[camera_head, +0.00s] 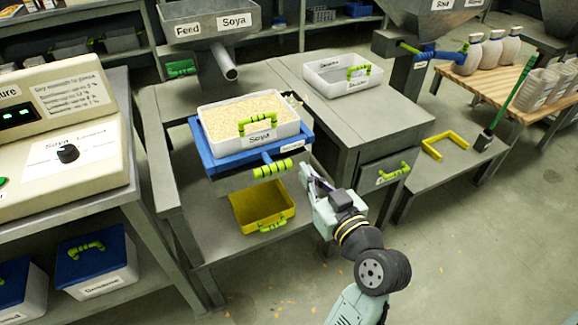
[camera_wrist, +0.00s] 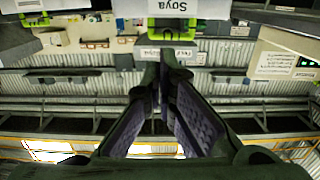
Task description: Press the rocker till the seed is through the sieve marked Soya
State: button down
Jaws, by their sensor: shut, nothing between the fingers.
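The sieve marked Soya (camera_head: 290,128) is a white tray with a green handle and a "Soya" label, heaped with pale seed (camera_head: 245,112). It sits on a blue frame (camera_head: 210,152) over a grey drawer-like part with a green handle (camera_head: 272,168). A small dark part (camera_head: 293,102) shows behind the sieve's right corner; I cannot tell whether it is the rocker. My gripper (camera_head: 309,178) is shut and empty, just right of and below the blue frame. In the wrist view its fingers (camera_wrist: 166,62) meet below a Soya label (camera_wrist: 174,6).
A yellow bin (camera_head: 262,208) stands on the lower shelf. A feed hopper (camera_head: 208,22) with a spout is behind the sieve. An empty white tray (camera_head: 342,77) is on the bench to the right. A control panel (camera_head: 67,153) with a Soya dial stands left. Floor at front right is mostly clear.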

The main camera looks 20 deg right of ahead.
jog(key=shift+s+d+f, duration=0.1)
jog(key=shift+s+d, duration=0.05)
jog(key=shift+s, duration=0.05)
jog(key=shift+w, duration=0.1)
jog(key=p, duration=0.4)
send_over(289, 161)
jog(key=s+a, duration=0.1)
jog(key=s, duration=0.2)
jog(key=shift+w+f, duration=0.2)
jog(key=shift+f, duration=2.05)
jog(key=shift+a, duration=0.1)
